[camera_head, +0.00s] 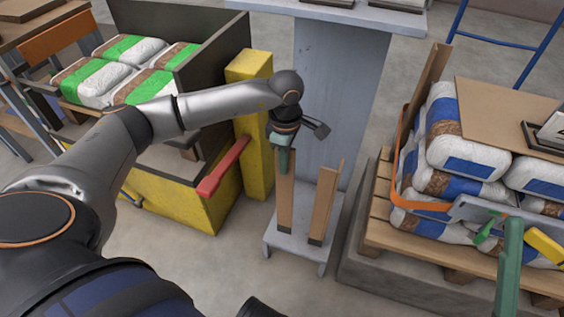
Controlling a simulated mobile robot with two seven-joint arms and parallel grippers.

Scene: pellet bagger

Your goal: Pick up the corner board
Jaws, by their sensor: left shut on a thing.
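My left gripper (284,156) points down over a small grey stand (290,240) in the middle of the picture. It is shut on the top of a tall brown corner board (286,205), which is upright with its dark lower end at the stand. I cannot tell whether that end touches the stand. A second corner board (324,205) stands just to the right, free of the gripper and leaning slightly. Another brown board (430,85) stands at the corner of the right-hand bag stack. My right gripper is not in view.
A yellow post (250,125) with a red bar (223,168) stands close left of the gripper. A grey panel (337,90) rises behind. At right, blue-banded bags (467,158) sit on a pallet (375,215) with an orange strap (420,204). Floor in front of the stand is clear.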

